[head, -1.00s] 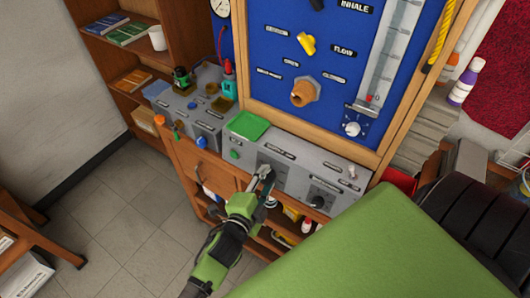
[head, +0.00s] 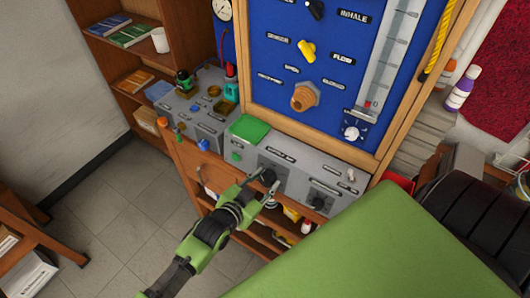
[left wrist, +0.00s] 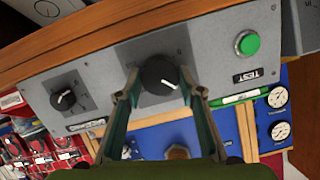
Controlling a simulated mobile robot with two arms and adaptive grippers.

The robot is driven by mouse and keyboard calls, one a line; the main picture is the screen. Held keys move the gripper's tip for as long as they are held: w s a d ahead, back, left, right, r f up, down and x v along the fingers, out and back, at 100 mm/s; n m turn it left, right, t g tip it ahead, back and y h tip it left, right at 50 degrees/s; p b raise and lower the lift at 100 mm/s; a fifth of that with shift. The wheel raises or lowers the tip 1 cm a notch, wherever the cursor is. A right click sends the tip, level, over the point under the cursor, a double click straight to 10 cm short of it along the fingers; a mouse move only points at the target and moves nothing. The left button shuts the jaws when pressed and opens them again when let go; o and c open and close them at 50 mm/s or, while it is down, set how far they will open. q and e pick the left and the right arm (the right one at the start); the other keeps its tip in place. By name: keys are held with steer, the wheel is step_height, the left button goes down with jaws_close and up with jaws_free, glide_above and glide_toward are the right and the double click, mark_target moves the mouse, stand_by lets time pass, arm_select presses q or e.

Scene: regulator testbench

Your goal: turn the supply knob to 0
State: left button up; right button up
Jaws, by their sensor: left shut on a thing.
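The supply knob (head: 268,174) is a round black dial on the sloped front of the grey metal panel (head: 305,180). In the left wrist view the knob (left wrist: 160,74) shows a white pointer mark toward its lower right. My left gripper (head: 268,186) reaches it from the lower left. Its two teal-sided fingers stand on either side of the knob in the left wrist view (left wrist: 160,84), shut on it. The scale around the knob is partly hidden by the fingers, and its numbers are too small to read. My right gripper is not in view.
A second black knob (head: 320,202) sits to the right on the same panel. A green TEST button (left wrist: 247,43) and a green pad (head: 248,128) are nearby. The blue board (head: 285,65) stands behind. Shelves with small items lie below the panel.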

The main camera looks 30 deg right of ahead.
arm_select(q)
steer(key=n+b, duration=0.2)
steer(key=n, duration=0.1)
steer(key=shift+w+a+f+g+b, duration=0.1)
steer(key=shift+w+f+g+b, duration=0.05)
steer(key=shift+f+g+b, duration=0.2)
steer(key=n+g+h+b, duration=0.1)
steer(key=n+b, duration=0.4)
steer(key=shift+w, duration=0.1)
steer(key=n+b, duration=0.2)
steer(key=n, duration=0.1)
steer(key=shift+a+g+h, duration=0.1)
steer(key=shift+g+h, duration=0.2)
steer(key=shift+g, duration=0.05)
steer(key=shift+w+n+b, duration=0.1)
steer(key=shift+n+b, duration=0.7)
steer(key=shift+n, duration=0.4)
steer(key=shift+r+h, duration=0.1)
steer(key=shift+h, duration=0.2)
steer(key=o, duration=1.1)
steer(key=shift+a, duration=0.1)
